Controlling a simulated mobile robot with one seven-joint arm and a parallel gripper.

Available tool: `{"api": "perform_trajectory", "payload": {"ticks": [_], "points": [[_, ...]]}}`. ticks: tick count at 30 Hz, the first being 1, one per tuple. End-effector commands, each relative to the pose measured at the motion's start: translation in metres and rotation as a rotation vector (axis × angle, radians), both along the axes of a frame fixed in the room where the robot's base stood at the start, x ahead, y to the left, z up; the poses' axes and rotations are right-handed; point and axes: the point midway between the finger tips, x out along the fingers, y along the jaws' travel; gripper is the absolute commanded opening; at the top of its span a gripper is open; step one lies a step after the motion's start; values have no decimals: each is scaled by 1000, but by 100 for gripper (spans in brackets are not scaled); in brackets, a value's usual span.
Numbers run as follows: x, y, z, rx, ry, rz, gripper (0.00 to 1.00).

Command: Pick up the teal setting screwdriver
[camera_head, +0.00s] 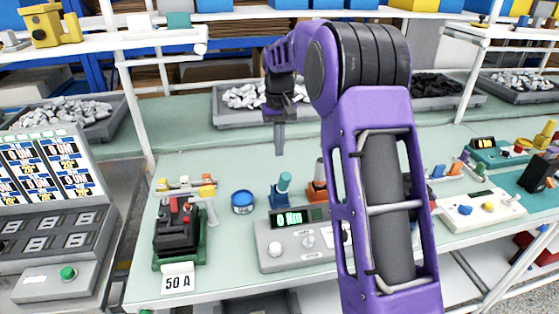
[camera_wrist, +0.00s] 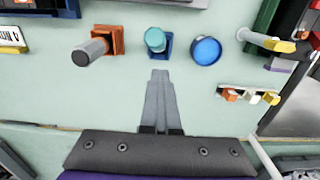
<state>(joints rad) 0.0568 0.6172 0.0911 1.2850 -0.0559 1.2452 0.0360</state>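The teal setting screwdriver (camera_head: 284,181) stands upright in a small blue holder (camera_head: 279,198) on the pale green bench. In the wrist view the teal screwdriver (camera_wrist: 155,40) is seen nearly end-on in its blue holder (camera_wrist: 167,48), just beyond my fingertips. My gripper (camera_head: 279,151) points down and hangs above and behind the screwdriver, apart from it. In the wrist view my gripper (camera_wrist: 160,73) has its two fingers together, with nothing visible between them. The screwdriver's lower shaft is hidden in the holder.
A grey-handled tool (camera_wrist: 90,51) stands in an orange holder (camera_wrist: 109,40) beside it. A round blue container (camera_wrist: 206,51) is on the other side. A tester with a display (camera_head: 295,240) sits in front, and a breaker stand (camera_head: 180,235) is at left.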

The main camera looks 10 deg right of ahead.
Motion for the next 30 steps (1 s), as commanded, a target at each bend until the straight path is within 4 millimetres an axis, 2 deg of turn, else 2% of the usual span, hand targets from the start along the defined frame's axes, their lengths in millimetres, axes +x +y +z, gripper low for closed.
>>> {"api": "perform_trajectory", "payload": {"ticks": [4, 12, 25, 30], "points": [[0, 0, 11, 0, -2, 0, 0], [0, 0, 13, 0, -3, 0, 1], [1, 0, 13, 0, -3, 0, 78], [1, 0, 13, 0, -3, 0, 80]]}}
